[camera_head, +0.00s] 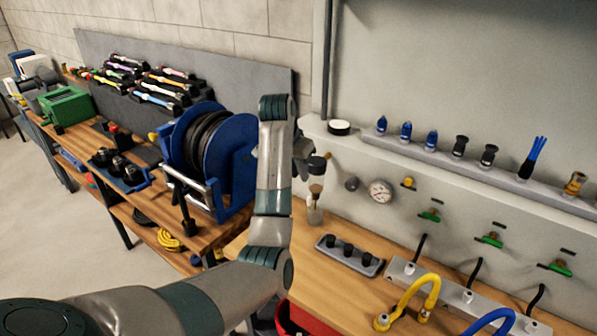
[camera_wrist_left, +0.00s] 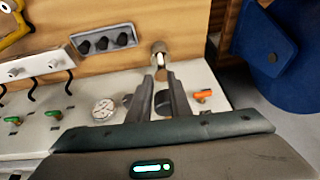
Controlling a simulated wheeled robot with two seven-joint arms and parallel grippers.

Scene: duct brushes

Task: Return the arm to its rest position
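My left arm comes in from the lower left in the head view and rises in front of the blue reel. My left gripper (camera_head: 306,150) is at its upper right, partly hidden by the wrist. My right gripper is out of view.
The blue cable reel (camera_head: 228,150) stands close behind my left arm. A grey block with black knobs (camera_head: 349,256) lies on the right bench. A gauge (camera_head: 380,192) and green valves (camera_head: 490,239) are on the wall panel. Yellow (camera_head: 420,283) and blue hoses curve up in front.

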